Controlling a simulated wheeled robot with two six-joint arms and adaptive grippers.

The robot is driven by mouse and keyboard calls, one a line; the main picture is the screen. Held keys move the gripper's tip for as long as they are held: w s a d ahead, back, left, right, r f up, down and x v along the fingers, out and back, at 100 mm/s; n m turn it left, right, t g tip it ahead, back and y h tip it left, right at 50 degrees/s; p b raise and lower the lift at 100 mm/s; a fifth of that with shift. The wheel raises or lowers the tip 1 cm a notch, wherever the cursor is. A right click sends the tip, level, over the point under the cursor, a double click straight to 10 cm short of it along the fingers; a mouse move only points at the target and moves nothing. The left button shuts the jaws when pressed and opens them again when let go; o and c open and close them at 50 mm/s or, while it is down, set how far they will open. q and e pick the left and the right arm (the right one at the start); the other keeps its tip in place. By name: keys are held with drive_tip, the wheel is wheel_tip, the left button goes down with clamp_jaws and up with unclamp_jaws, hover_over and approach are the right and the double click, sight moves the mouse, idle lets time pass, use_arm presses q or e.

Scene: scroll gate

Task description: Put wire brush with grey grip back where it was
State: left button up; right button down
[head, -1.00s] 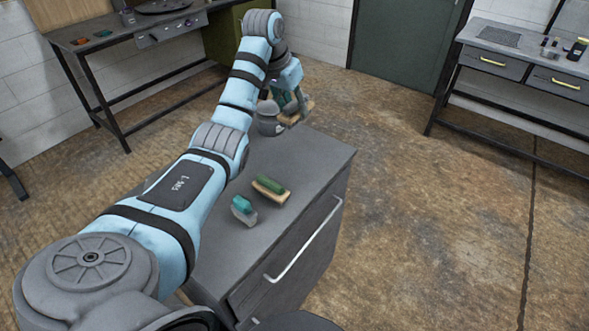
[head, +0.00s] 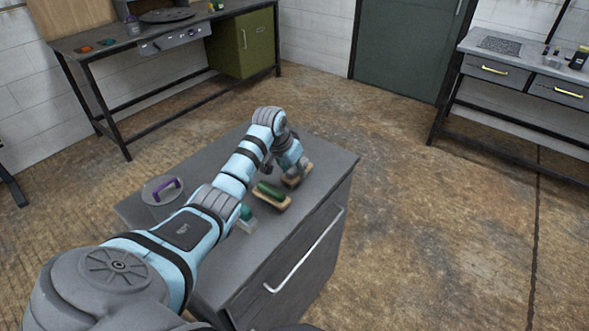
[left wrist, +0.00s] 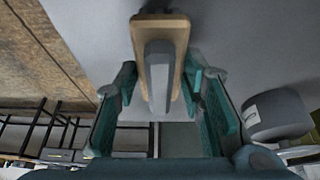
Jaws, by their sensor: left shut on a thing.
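The wire brush with grey grip (left wrist: 160,75) has a wooden back and sits between the teal fingers of my left gripper (left wrist: 163,90) in the left wrist view. In the head view, my left gripper (head: 291,170) is shut on this brush, and its wooden back (head: 302,176) shows at the far right part of the cabinet top (head: 225,170). I cannot tell whether the brush touches the top. My gripper hides most of the grey grip there. My right gripper is not in view.
A wooden brush with green grip (head: 271,196) lies just nearer than my left gripper. A teal-gripped brush (head: 246,214) is partly behind my arm. A round grey lid with purple handle (head: 163,190) lies at left. Workbenches stand along the walls.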

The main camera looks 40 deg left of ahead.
use_arm(q)
drive_tip(key=o, duration=1.1)
drive_tip(key=p+v, duration=0.2)
drive_tip(key=v, duration=1)
drive_tip(key=shift+r, duration=0.1)
